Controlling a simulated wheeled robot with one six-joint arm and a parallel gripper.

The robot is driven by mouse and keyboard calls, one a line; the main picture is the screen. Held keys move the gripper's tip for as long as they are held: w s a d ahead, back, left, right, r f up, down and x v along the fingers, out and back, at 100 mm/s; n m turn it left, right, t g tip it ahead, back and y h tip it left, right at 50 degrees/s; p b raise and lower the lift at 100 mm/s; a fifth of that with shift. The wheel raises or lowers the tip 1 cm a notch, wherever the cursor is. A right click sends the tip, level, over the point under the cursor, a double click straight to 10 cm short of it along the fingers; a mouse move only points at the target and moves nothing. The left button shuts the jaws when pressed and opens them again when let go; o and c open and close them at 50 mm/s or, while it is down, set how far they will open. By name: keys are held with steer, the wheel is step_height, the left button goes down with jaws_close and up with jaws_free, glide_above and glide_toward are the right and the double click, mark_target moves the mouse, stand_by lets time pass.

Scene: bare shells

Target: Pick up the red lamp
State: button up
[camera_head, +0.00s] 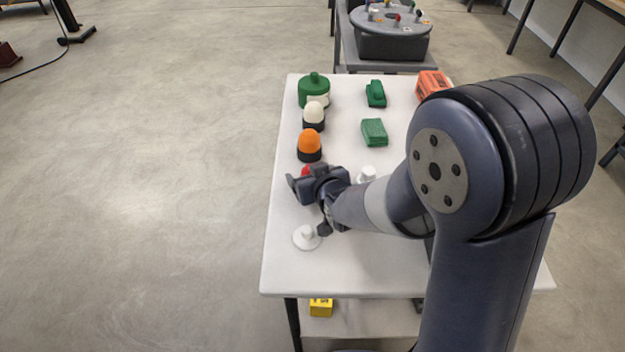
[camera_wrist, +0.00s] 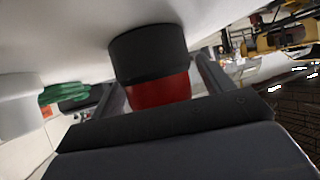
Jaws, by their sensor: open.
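The red lamp has a black base and a red dome. In the wrist view the red lamp (camera_wrist: 160,92) sits between the two fingers of my gripper (camera_wrist: 160,90), its black base on the white table top. The fingers stand apart, one on either side of it, and I cannot tell whether they touch it. In the head view only a bit of the red lamp (camera_head: 306,170) shows behind my gripper (camera_head: 298,186). The rest of it is hidden by the gripper there.
On the white table (camera_head: 285,270), an orange lamp (camera_head: 309,143) and a white lamp (camera_head: 314,114) stand behind the red one. A white knobbed disc (camera_head: 306,237) lies in front. Green blocks (camera_head: 374,132) and an orange box (camera_head: 432,83) are farther back. The table's left edge is close.

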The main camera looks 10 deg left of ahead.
steer(key=c, duration=1.1)
